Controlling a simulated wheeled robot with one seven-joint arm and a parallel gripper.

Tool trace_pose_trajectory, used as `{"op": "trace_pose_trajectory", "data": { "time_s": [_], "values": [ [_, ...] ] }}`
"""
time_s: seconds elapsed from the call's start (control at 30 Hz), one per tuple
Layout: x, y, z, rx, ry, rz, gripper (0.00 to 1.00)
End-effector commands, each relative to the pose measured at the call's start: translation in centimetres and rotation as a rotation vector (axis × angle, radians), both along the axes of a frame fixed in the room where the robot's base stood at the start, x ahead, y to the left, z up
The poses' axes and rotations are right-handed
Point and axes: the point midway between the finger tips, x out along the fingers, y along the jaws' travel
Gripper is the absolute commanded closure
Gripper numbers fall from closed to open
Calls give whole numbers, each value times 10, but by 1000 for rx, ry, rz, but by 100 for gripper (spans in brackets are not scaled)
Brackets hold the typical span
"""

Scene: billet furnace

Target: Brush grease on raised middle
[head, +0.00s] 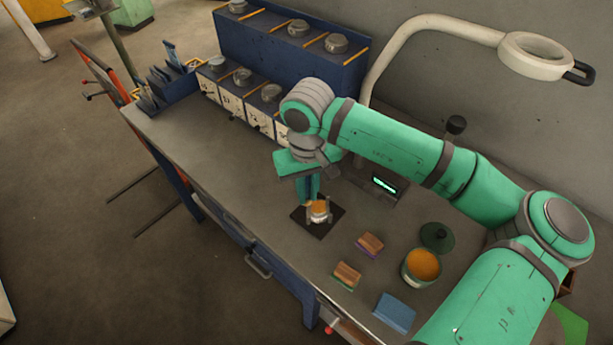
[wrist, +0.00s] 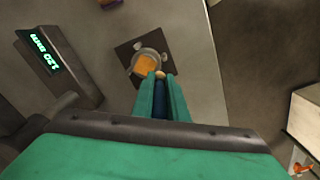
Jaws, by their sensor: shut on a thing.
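My gripper (head: 307,188) points down over a small dark square plate (head: 301,222) on the bench. It is shut on a slim dark blue thing (wrist: 160,104), which looks like the brush; a small tan end shows past the fingertips in the wrist view. On the plate stands a round metal part (wrist: 137,57) between small pale posts. Orange grease (wrist: 146,65) shows on the part's top in the wrist view. The brush end is at the part's near edge there; I cannot tell whether it touches. An open tub of orange grease (head: 422,265) stands to the right.
The tub's dark green lid (head: 437,236) lies behind it. Two wood-backed blocks (head: 346,275) (head: 370,244) and a blue cloth-like block (head: 394,312) lie near the front edge. A lit display unit (head: 383,186) and a blue rack (head: 292,45) stand behind.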

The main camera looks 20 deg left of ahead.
Motion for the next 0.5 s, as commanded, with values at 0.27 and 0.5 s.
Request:
{"op": "trace_pose_trajectory", "data": {
  "time_s": [0.27, 0.5],
  "values": [
    [-1, 3, 26, -1, -2, 7, 100],
    [-2, 6, 47, 0, -3, 12, 100]
  ]
}}
